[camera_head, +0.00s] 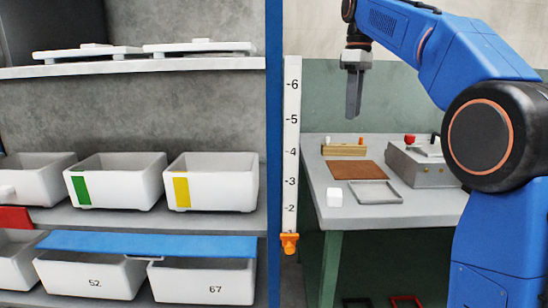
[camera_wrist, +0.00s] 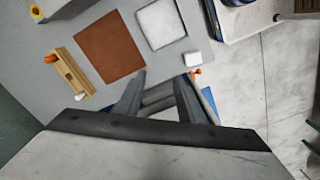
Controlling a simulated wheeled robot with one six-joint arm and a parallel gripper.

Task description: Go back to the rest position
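My gripper (camera_head: 354,98) hangs fingers-down in the air above the back left part of the grey bench (camera_head: 440,208) in the head view. In the wrist view my gripper (camera_wrist: 160,85) shows two dark fingers spread apart, with nothing between them. My blue arm reaches in from the right and bends down at the wrist. The gripper touches nothing that I can see.
On the bench are a brown mat (camera_head: 356,170), a grey frame (camera_head: 376,193), a white block (camera_head: 334,197), a wooden rack (camera_head: 344,149) and a grey press box (camera_head: 420,163). A shelf with white bins (camera_head: 115,180) stands left, beside a numbered post (camera_head: 291,150).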

